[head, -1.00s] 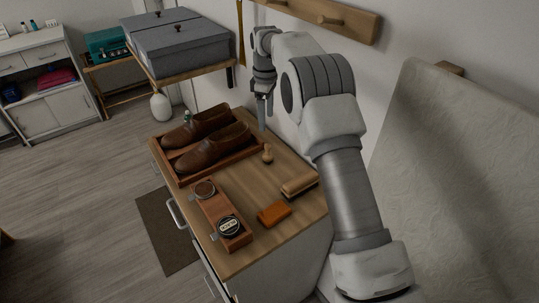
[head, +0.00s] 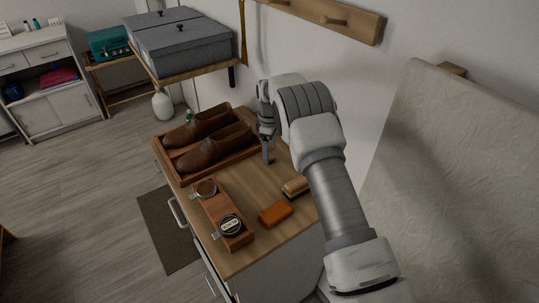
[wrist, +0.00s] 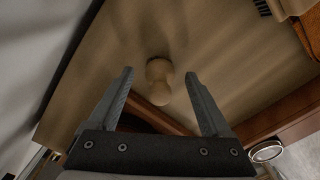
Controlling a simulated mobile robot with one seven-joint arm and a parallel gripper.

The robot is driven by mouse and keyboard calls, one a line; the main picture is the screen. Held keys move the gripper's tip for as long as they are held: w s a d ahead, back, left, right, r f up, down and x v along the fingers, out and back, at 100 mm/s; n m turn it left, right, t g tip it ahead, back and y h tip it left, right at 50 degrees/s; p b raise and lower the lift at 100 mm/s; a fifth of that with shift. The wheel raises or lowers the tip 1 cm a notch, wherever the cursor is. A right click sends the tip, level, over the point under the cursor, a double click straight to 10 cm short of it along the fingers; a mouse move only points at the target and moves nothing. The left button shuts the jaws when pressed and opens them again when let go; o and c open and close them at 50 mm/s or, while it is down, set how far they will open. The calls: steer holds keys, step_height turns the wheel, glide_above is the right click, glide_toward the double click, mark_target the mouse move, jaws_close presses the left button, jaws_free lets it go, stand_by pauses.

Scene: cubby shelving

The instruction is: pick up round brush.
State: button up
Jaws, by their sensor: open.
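The round brush (wrist: 159,82) shows in the wrist view as a small pale wooden knob with a narrow neck, standing on the wooden cabinet top (head: 245,210). Its dark bristles barely show at the far end. My gripper (wrist: 159,73) is open, with one finger on each side of the brush and a visible gap to both. In the head view my gripper (head: 268,150) points down over the cabinet top beside the shoe tray and hides most or all of the brush. How high the fingertips are above the wood is hard to tell.
A wooden tray (head: 172,170) with brown shoes (head: 216,146) lies left of the gripper. A larger brush (head: 295,187), an orange block (head: 275,213) and a wooden holder with round tins (head: 222,218) lie nearer. The wall is close on the right.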

mark_target(270, 145)
steer(key=shift+f, duration=0.5)
jaws_close()
step_height(270, 145, up, 10)
steer(key=shift+r, duration=0.1)
stand_by(0.5)
